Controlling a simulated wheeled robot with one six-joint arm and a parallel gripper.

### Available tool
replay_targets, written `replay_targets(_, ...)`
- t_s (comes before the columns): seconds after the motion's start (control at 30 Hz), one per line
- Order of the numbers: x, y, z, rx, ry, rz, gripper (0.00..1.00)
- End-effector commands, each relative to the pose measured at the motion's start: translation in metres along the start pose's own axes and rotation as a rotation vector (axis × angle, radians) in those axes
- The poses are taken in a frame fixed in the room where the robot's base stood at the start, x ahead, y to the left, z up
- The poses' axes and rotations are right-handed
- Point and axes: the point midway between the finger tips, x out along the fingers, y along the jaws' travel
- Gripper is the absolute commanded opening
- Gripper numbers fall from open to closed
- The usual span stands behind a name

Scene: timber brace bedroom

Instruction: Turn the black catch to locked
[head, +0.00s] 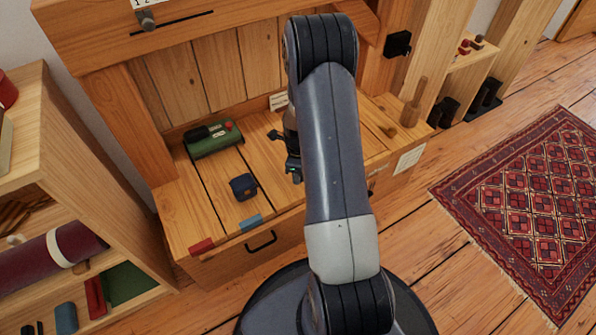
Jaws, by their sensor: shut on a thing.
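My gripper (285,155) is low over the middle of the wooden bench top (215,185), left of my forearm. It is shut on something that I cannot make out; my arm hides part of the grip. A black block-like fitting (397,43) sits on the upright post at the upper right, well apart from my gripper. I cannot tell whether it is the black catch or which way it is turned. No locked marking is readable.
A green case (213,139) and a small dark blue box (243,187) rest on the bench left of my gripper. A wooden peg (413,102) stands at the right. Shelves (70,170) flank the left; a red rug (535,205) lies right.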

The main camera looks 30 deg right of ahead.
Motion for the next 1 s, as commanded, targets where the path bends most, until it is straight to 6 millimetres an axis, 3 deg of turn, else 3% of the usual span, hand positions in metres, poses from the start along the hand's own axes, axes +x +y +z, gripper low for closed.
replay_targets(0.57,-0.0003,-0.0004,0.0001,0.029,-0.001,-0.001,0.08)
replay_targets(0.6,-0.0003,-0.0004,0.0001,0.029,-0.001,-0.001,0.34)
replay_targets(0.83,-0.0001,-0.0002,0.0,0.028,0.0,0.0,0.52)
replay_targets(1.0,-0.0001,-0.0001,0.0,0.027,0.0,0.0,0.52)
